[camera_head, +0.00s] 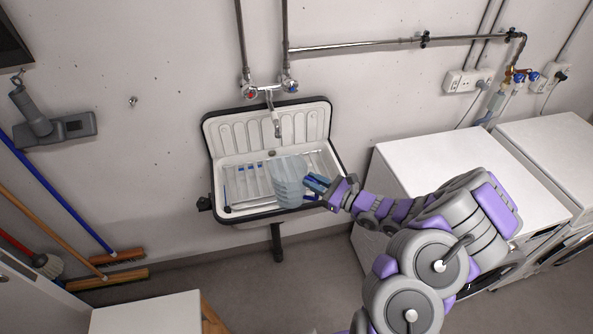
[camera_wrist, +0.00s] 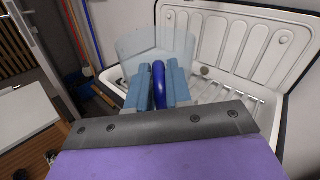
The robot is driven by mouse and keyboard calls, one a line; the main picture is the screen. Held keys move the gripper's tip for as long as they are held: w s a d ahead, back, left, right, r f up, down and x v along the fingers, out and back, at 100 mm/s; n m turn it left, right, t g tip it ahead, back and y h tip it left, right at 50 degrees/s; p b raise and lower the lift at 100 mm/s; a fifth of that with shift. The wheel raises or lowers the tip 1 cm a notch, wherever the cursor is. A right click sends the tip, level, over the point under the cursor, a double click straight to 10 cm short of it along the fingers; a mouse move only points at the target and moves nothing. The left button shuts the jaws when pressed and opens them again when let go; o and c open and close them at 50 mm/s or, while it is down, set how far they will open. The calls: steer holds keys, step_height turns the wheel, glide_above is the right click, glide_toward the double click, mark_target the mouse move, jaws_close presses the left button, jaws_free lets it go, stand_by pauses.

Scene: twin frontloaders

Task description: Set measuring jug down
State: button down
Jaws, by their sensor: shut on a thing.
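The measuring jug (camera_head: 288,181) is pale, translucent and bluish. My gripper (camera_head: 316,184) is shut on its handle at the jug's right side, and the jug appears over the front part of the white sink (camera_head: 225,165). In the wrist view, the jug (camera_wrist: 150,42) stands beyond the fingers, with its blue handle (camera_wrist: 159,82) between the two light blue jaws of my gripper (camera_wrist: 158,90). The jug looks roughly upright. I cannot tell whether its base touches the sink grate; the gripper hides its lower part in the wrist view.
The sink has a dark rim, a grate (camera_head: 245,184) and a tap (camera_head: 276,126) above its back. White front-loading machines (camera_head: 440,160) stand at the right, with clear tops. Brooms (camera_head: 107,277) lean at the left wall. A white surface (camera_head: 147,313) is at the front left.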

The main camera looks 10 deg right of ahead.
mark_target(302, 164)
steer(key=w, duration=0.3)
steer(key=w+a, duration=0.1)
steer(key=w, duration=0.2)
steer(key=w+f+b, duration=0.1)
steer(key=w, duration=0.2)
steer(key=shift+a, duration=0.2)
steer(key=shift+w, duration=0.7)
step_height(302, 164, down, 4)
steer(key=shift+r+b, duration=0.25)
steer(key=shift+b, duration=0.2)
steer(key=c, duration=1)
jaws_free()
steer(key=shift+c, duration=0.2)
steer(key=shift+s+d, duration=0.1)
